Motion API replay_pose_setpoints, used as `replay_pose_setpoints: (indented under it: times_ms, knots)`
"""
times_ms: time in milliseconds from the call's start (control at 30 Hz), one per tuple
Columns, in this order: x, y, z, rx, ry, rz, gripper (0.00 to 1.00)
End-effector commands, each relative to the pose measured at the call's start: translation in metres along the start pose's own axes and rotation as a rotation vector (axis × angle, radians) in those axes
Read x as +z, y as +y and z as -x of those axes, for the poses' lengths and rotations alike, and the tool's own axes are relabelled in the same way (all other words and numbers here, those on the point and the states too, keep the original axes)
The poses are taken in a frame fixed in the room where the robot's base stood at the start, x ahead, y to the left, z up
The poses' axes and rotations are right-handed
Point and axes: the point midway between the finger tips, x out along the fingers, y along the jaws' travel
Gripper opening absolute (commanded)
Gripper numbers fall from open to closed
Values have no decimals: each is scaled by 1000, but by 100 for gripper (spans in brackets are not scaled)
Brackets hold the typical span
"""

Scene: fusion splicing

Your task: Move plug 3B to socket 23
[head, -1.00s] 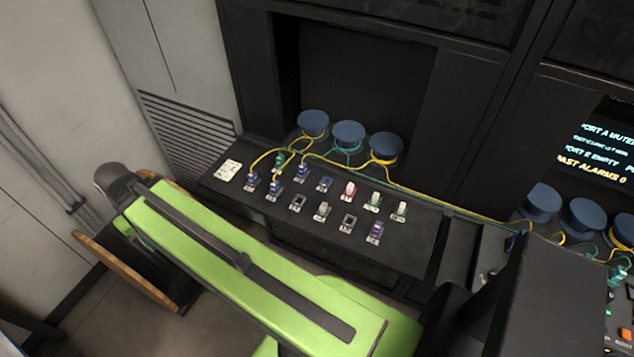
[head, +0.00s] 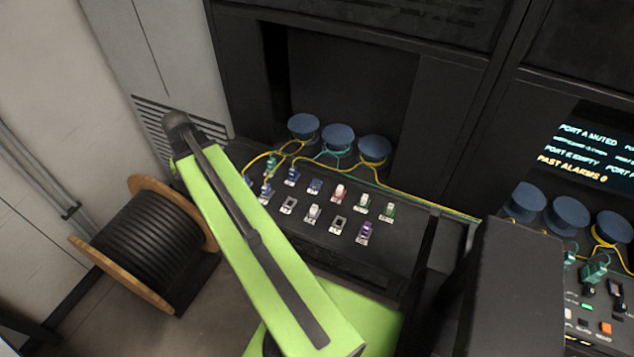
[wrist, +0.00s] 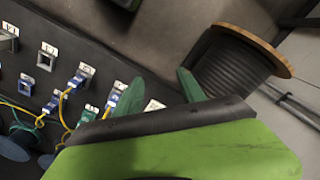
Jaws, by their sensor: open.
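My gripper (wrist: 160,92) shows in the wrist view with its two green fingers apart and nothing between them. It is above the left end of the dark socket panel (head: 330,252). Blue plugs with yellow cables (wrist: 82,75) and a green plug (wrist: 88,115) are seated to its left in the wrist view. In the head view a blue plug (head: 292,176), a purple plug (head: 365,231) and several pale plugs stand in the panel. Empty grey sockets (head: 289,205) lie among them. Labels are too small to read, so I cannot tell plug 3B or socket 23.
Blue round spools (head: 338,138) stand behind the panel, with yellow and green cables running along it. A cable drum (head: 145,245) stands on the floor at left. A right-hand console (head: 590,310) holds green plugs and buttons below a screen (head: 585,150).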

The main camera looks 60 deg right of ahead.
Motion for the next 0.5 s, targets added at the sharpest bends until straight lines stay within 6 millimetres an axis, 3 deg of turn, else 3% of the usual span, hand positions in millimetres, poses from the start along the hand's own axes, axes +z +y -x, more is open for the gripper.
replay_pose_setpoints:
  times_ms: [33,100,300,400,500]
  knots:
    - [-15,36,7,0,0,-98,47]
    - [-28,84,11,0,0,-235,47]
    - [-43,210,21,0,0,-578,47]
    - [-41,253,24,0,0,-694,47]
    - [-39,278,25,0,0,-762,47]
